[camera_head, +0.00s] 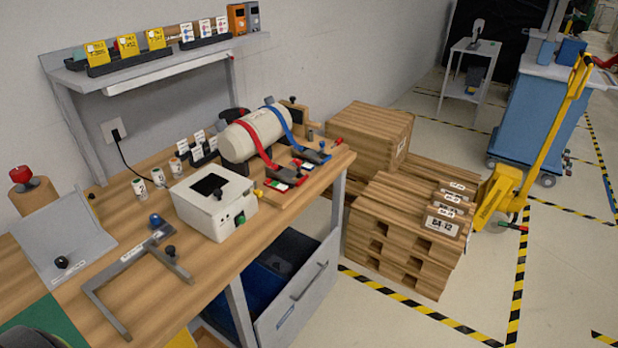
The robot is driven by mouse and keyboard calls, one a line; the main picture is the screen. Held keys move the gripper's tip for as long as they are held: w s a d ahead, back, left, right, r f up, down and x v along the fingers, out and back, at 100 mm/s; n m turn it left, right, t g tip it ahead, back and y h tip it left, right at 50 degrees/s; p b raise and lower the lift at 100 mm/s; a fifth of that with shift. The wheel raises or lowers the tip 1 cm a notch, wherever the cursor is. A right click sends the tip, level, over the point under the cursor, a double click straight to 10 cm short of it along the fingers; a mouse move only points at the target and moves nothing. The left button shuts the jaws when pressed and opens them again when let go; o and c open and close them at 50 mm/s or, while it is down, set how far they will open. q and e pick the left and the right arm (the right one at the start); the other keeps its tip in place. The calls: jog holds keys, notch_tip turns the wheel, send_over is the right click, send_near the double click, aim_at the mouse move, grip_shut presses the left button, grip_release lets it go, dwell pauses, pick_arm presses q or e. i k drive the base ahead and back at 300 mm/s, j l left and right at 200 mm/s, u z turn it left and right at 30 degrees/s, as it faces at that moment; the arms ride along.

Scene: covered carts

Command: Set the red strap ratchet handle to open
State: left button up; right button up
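A cream cylinder (237,143) lies on a wooden base near the far right end of the workbench. A red strap (257,148) and a blue strap (284,124) run over it. The red strap comes down at the front to a dark ratchet (289,176) on the base, with small coloured labels beside it. The red ratchet's handle is too small to tell its exact position. The blue strap ends at a second ratchet (314,155) just behind and to the right. Neither of my grippers shows in the head view.
A white box (214,203) with a dark window stands left of the strapped cylinder. A grey metal bracket (131,274) lies on the bench (185,312). A shelf (160,64) overhangs the back. Wooden pallets (405,225) stand right of the bench.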

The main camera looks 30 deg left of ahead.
aim_at(287, 174)
jog(key=u, duration=0.9)
jog(key=i+l+u, duration=0.2)
jog(key=u, duration=0.15)
jog(key=i+l+u, duration=0.15)
jog(key=l+u, duration=0.15)
jog(key=i+l+u, duration=0.1)
jog(key=l+u, duration=0.55)
jog(key=i+l+u, duration=0.1)
jog(key=l+u, duration=0.25)
jog(key=l, duration=0.1)
